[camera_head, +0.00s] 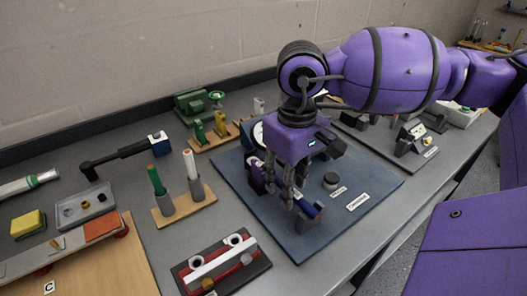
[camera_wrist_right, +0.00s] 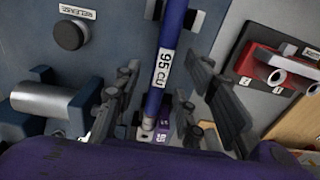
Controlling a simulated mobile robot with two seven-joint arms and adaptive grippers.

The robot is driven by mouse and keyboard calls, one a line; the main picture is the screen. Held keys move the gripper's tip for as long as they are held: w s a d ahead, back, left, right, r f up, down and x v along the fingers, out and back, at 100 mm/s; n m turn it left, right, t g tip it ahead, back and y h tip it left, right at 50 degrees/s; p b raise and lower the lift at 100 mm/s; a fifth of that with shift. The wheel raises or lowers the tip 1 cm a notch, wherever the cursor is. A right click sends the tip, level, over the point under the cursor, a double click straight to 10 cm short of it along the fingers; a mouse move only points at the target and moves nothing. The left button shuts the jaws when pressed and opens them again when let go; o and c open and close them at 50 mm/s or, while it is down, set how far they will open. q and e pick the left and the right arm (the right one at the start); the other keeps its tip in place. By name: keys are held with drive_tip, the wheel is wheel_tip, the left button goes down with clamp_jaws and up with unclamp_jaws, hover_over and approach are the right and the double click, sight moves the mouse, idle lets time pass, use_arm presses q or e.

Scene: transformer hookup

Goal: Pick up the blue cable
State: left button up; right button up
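The blue cable (camera_head: 309,208) shows as a short dark-blue piece at the fingers of my right gripper (camera_head: 291,198) in the head view. In the right wrist view the cable (camera_wrist_right: 171,45) runs from the top edge down between the fingers, with a white label reading "95 CU" and a bare metal end. The fingers of the right gripper (camera_wrist_right: 166,78) stand apart, one on each side of the cable, with gaps on both sides. Its fingers partly hide the cable in the head view. My left gripper is not in view.
The dark blue board (camera_head: 376,183) under the gripper carries a black knob (camera_head: 331,181) and white labels. A red and grey fixture (camera_head: 222,264) stands in front to the left. A wooden stand with green and white rods (camera_head: 184,207) is left of the board.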

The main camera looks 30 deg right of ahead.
drive_tip(key=shift+f, duration=0.3)
clamp_jaws()
